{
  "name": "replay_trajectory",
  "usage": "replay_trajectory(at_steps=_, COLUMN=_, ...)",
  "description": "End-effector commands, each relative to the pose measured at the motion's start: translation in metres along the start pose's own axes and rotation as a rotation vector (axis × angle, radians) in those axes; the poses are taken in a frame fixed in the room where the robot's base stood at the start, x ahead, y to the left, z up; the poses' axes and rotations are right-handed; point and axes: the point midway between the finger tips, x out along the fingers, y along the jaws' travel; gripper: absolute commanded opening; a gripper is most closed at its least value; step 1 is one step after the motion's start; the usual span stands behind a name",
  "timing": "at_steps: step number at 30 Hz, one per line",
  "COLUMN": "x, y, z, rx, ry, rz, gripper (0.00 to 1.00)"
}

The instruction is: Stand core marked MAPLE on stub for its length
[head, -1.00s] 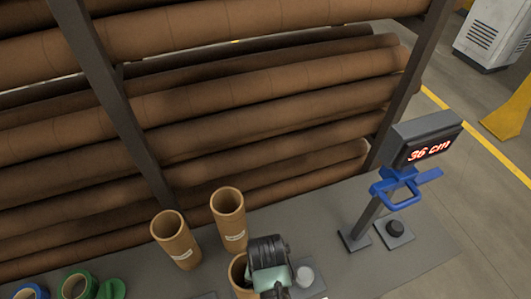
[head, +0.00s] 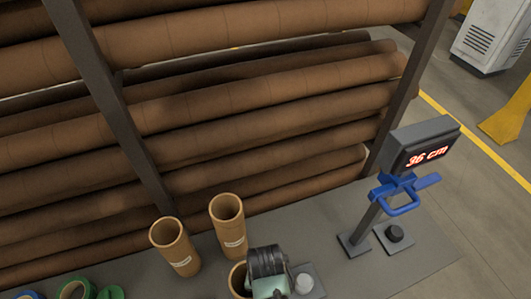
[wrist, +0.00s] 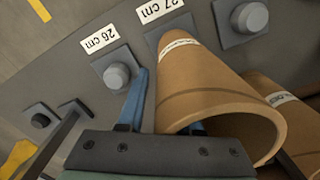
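A brown cardboard core (wrist: 205,75) stands at the plate labelled 27 cm in the wrist view; its foot hides any stub there. Its white label is too slanted to read. My gripper (wrist: 165,110) is at its open top rim, blue fingers spread wide. One finger is outside the wall with a gap, the other shows in the bore. In the head view, my gripper (head: 267,275) covers part of this core (head: 237,280). Two more cores, left (head: 174,247) and right (head: 228,222), stand behind it, their labels unreadable. I cannot tell which is MAPLE.
An empty stub (wrist: 117,76) labelled 26 cm is beside the core. Another bare stub (wrist: 250,17) is on its other side. Green rings (head: 80,289) lie front left. Long rolls (head: 220,120) fill the rack behind.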

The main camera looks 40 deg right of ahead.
Motion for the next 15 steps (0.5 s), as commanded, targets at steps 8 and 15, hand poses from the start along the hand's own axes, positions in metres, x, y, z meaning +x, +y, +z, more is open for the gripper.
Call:
replay_trajectory(at_steps=8, x=-0.033, y=-0.001, z=-0.001, rx=-0.001, ry=0.005, rz=-0.002, gripper=0.34)
replay_trajectory(at_steps=15, x=-0.085, y=-0.001, z=-0.002, rx=0.0, ry=0.007, rz=-0.003, gripper=0.34)
